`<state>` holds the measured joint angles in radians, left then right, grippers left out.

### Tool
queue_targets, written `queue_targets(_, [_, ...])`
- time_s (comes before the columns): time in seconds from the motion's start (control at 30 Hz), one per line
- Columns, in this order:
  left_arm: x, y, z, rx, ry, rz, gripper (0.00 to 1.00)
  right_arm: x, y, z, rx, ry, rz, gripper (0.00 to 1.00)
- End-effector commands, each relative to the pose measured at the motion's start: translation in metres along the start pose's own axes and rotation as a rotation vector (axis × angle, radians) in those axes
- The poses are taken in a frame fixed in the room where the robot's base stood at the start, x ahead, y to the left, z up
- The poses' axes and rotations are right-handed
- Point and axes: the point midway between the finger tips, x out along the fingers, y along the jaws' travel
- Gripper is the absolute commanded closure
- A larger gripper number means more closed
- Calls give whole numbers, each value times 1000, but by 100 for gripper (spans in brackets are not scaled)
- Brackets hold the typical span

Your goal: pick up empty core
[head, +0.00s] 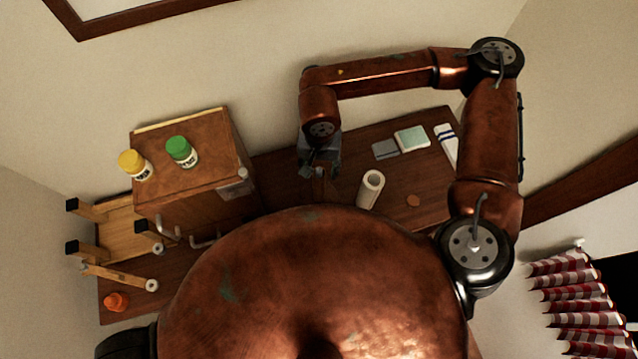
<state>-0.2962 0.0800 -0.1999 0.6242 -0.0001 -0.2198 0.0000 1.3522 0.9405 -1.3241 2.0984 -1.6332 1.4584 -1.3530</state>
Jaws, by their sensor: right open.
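My right gripper (320,178) is open, pointing down over the middle of the dark wooden table, left of a white roll (370,190). The roll stands with a brownish hollow at its upper end, apart from the gripper. A narrow brown shape shows by the fingertips; I cannot tell whether it is a core or part of the table. No clearly bare core can be made out. A wooden stand (122,228) with dark-ended pegs and a pale-ended bar (118,277) is at the left. My left gripper is out of view.
A wooden cabinet (190,180) carries a yellow-capped bottle (134,164) and a green-capped bottle (181,151). An orange item (116,301) lies at the lower left. My body hides the table's front.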

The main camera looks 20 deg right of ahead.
Motion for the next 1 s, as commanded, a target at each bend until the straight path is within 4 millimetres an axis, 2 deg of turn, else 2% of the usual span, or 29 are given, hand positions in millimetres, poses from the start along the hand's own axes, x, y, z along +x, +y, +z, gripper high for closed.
queue_targets(0.1, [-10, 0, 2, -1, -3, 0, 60, 17, 0, 1, 0, -3, 3, 54])
queue_targets(0.23, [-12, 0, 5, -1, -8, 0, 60, 32, 0, 0, 1, -2, 1, 54])
queue_targets(0.53, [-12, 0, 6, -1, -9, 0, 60, 38, 0, 0, 0, 0, 1, 54])
queue_targets(1.0, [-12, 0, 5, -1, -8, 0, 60, 37, 0, 0, 0, 0, 0, 87])
